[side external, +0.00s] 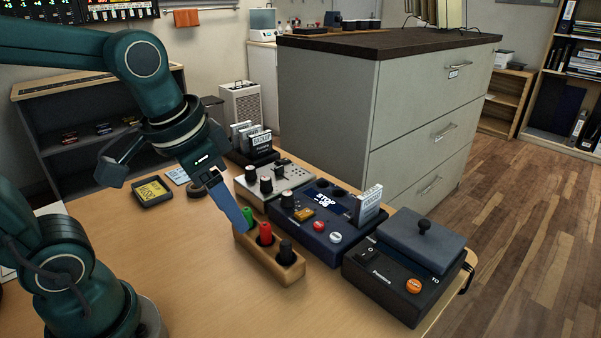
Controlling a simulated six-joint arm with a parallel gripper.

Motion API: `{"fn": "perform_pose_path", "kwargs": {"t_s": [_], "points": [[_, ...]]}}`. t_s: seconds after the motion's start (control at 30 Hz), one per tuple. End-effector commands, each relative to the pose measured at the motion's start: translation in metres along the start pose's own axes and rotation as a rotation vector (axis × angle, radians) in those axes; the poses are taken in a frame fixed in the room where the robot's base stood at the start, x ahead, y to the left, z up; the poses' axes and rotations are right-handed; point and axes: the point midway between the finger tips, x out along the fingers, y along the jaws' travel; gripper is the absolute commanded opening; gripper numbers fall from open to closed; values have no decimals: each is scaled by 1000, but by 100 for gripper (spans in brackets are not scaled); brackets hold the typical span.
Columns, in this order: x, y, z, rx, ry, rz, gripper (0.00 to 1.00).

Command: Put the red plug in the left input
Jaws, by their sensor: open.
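The red plug (265,233) stands upright in the middle of a small wooden holder (290,272). A green plug (247,217) stands to its left and a black plug (286,252) to its right. My gripper (240,222) is open, pointing down at the left end of the holder, close to the green plug. One blue finger shows clearly; the other is mostly hidden, and I cannot tell whether a finger touches a plug. Behind the holder are a grey box with black knobs (275,180) and a dark blue box (325,240). I cannot make out which opening is the left input.
A black box with an orange button (408,300) and a raised grey lid (415,240) stands at the right table edge. A white card (368,206) stands upright in the blue box. A black-and-yellow item (152,191) lies at the left. The front of the table (230,300) is clear.

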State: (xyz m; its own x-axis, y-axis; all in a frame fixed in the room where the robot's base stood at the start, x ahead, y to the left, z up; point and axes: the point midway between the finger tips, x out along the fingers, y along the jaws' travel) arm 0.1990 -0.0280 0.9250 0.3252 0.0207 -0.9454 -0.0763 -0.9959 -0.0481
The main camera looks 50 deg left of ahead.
Motion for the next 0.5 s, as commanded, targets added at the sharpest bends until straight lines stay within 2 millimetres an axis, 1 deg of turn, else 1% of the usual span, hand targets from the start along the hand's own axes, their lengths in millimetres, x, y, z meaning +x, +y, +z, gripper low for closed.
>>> {"fn": "perform_pose_path", "kwargs": {"t_s": [0.03, 0.1, 0.2, 0.27, 0.33, 0.5], "points": [[-5, 4, 9, -13, 40, 0, 55], [-9, 8, 19, -38, 81, 2, 55], [-11, 13, 30, -65, 125, 7, 55], [-11, 14, 34, -77, 143, 10, 55], [-11, 16, 37, -84, 156, 13, 61], [-11, 16, 39, -91, 162, 14, 61]]}}
